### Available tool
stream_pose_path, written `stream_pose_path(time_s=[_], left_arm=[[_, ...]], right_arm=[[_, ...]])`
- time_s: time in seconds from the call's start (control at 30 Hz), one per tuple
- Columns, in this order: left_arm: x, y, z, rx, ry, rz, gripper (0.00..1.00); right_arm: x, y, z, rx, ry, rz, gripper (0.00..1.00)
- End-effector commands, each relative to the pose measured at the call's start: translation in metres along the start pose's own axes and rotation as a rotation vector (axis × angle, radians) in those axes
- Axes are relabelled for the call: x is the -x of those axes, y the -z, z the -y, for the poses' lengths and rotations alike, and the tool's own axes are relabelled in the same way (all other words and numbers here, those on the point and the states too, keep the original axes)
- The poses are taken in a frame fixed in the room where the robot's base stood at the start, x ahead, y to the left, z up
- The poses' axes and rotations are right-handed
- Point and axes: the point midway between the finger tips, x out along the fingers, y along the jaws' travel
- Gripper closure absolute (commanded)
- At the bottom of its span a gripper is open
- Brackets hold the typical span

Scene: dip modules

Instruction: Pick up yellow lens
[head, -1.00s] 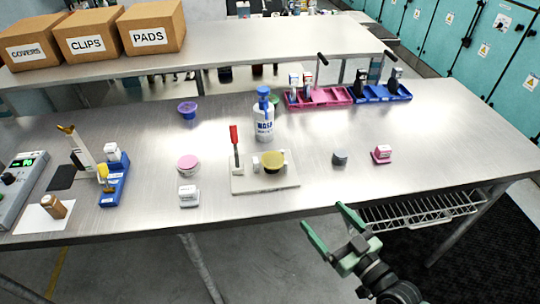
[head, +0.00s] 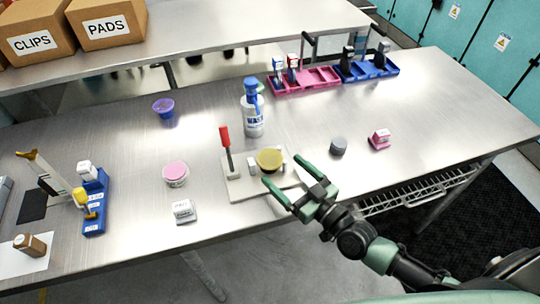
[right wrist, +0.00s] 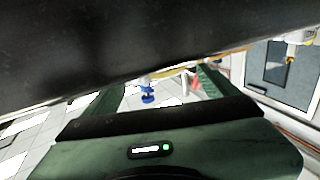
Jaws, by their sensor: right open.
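The yellow lens (head: 270,160) is a round yellow dish in the head view. It sits at the right part of a pale fixture plate (head: 243,186), beside a small light block and a red-handled clamp (head: 226,142). My right gripper (head: 284,172) is open and empty. Its green fingertips appear just in front and to the right of the lens, over the plate's front right part. I cannot tell its height or whether it touches anything. My left gripper is not in view.
A wash bottle (head: 253,115) stands behind the plate. A grey round piece (head: 338,146) and a pink block (head: 379,139) lie to the right. A pink-topped round container (head: 175,173) and a white block (head: 184,211) lie left. Pink and blue trays (head: 303,82) stand at the back.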

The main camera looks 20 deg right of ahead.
Motion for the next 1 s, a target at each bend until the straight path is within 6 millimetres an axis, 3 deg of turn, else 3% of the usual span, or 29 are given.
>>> stream_pose_path(time_s=[0.2,0.5,0.73,1.0], left_arm=[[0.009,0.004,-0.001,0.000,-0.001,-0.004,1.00],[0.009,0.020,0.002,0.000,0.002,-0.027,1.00],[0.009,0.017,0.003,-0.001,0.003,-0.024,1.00],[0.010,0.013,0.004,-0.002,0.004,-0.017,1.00]], right_arm=[[-0.031,0.002,0.001,-0.001,-0.001,-0.003,0.11],[-0.035,0.000,0.001,0.000,0.000,0.000,0.11],[-0.035,0.000,0.001,0.000,0.000,-0.001,0.75],[-0.034,0.001,0.001,0.000,0.000,-0.001,0.76]])
